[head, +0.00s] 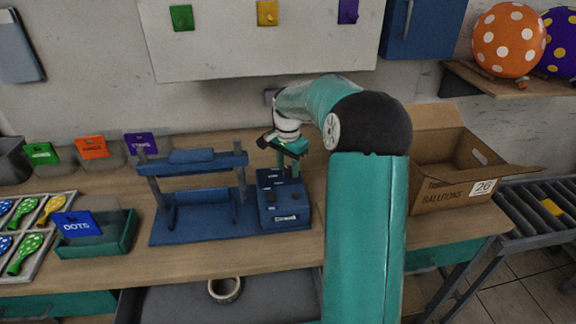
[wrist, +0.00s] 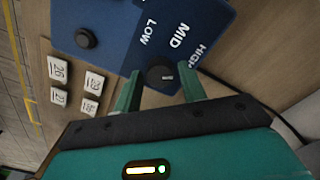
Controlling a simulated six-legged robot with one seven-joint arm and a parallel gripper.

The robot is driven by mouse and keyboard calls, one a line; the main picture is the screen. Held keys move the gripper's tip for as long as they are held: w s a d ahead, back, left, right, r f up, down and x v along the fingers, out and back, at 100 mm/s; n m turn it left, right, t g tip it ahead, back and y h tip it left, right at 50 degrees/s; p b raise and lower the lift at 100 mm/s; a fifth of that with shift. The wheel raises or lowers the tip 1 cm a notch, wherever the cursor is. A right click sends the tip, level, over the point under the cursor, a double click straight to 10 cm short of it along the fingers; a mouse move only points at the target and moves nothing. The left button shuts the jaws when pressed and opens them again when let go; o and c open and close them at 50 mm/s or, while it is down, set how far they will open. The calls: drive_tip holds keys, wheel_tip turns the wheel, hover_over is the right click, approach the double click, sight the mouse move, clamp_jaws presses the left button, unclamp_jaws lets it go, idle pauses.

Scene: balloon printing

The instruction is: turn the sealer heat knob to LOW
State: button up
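The blue sealer (head: 195,232) stands on the bench, with its control box (head: 284,213) at its right end. In the wrist view, the control panel (wrist: 115,20) carries the words LOW, MID and HIGH, read left to right. The dark heat knob (wrist: 160,73) sits below these words with a small pale mark on it. Which word the mark points to is unclear. My gripper (wrist: 160,80) is open, with one green finger on each side of the knob and visible gaps. In the head view, my gripper (head: 287,155) is above the control box and the knob is hidden.
A round black button (wrist: 86,38) is on the panel. Several white numbered tiles (wrist: 90,107) lie on the wood nearby. A cardboard box (head: 450,190) stands right of my arm. A green DOTS tray (head: 110,243) stands left of the sealer.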

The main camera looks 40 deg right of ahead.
drive_tip(key=c, duration=0.6)
drive_tip(key=shift+c, duration=0.2)
drive_tip(key=shift+n, duration=0.4)
drive_tip(key=n, duration=0.5)
drive_tip(key=shift+r, duration=0.1)
drive_tip(key=n, duration=0.5)
drive_tip(key=shift+n, duration=0.4)
drive_tip(key=n, duration=1.2)
drive_tip(key=shift+w+n, duration=0.1)
drive_tip(key=shift+n, duration=0.2)
